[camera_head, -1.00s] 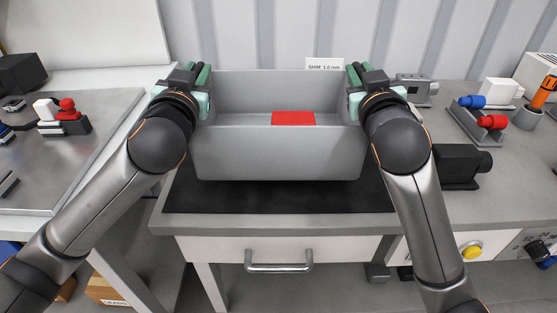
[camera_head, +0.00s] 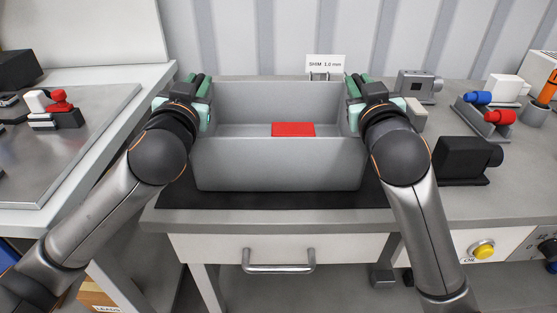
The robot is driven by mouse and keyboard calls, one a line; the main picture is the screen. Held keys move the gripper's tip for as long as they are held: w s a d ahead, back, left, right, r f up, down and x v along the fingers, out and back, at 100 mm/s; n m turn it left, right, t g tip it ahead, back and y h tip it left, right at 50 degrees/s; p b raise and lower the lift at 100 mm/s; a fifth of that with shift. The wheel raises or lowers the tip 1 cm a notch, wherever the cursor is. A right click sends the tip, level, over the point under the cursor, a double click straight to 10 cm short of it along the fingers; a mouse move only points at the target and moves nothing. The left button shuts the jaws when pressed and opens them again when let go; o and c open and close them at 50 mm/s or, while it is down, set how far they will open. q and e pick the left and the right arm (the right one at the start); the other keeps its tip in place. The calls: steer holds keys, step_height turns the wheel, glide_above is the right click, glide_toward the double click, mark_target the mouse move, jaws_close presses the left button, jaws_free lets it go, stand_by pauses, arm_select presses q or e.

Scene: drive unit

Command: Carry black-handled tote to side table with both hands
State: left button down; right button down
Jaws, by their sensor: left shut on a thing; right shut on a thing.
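A grey open tote (camera_head: 278,165) is in the middle of the head view, level and upright over a black mat (camera_head: 290,201) on the workbench. A red block (camera_head: 293,130) lies inside it. My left gripper (camera_head: 199,88) is shut at the tote's left end, and my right gripper (camera_head: 357,90) is shut at its right end. The grippers mostly hide the handles. I cannot tell whether the tote's underside touches the mat. A lower table (camera_head: 85,195) with a white edge stands to the left of the bench.
A metal plate with small parts (camera_head: 55,108) lies on the left table. At right on the bench are a black block (camera_head: 465,160), a grey device (camera_head: 418,86) and blue and red parts (camera_head: 487,110). A "SHIM 1.0 mm" sign (camera_head: 325,65) stands behind. A drawer handle (camera_head: 279,262) juts out in front.

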arm_select(q)
steer(key=c, duration=1.1)
jaws_free()
steer(key=shift+a, duration=0.35)
steer(key=shift+c, duration=0.2)
arm_select(e)
steer(key=c, duration=1.1)
jaws_free()
steer(key=shift+d, duration=0.3)
steer(key=shift+c, duration=0.2)
arm_select(q)
steer(key=o, duration=0.4)
steer(key=shift+d, duration=0.2)
arm_select(e)
steer(key=o, duration=0.4)
steer(key=shift+a, duration=0.15)
arm_select(q)
steer(key=shift+s+d, duration=0.1)
steer(key=s, duration=1.1)
arm_select(e)
steer(key=shift+a, duration=0.1)
steer(key=shift+s, duration=0.2)
arm_select(q)
steer(key=shift+s, duration=0.4)
arm_select(e)
steer(key=s, duration=1.1)
steer(key=shift+s, duration=0.35)
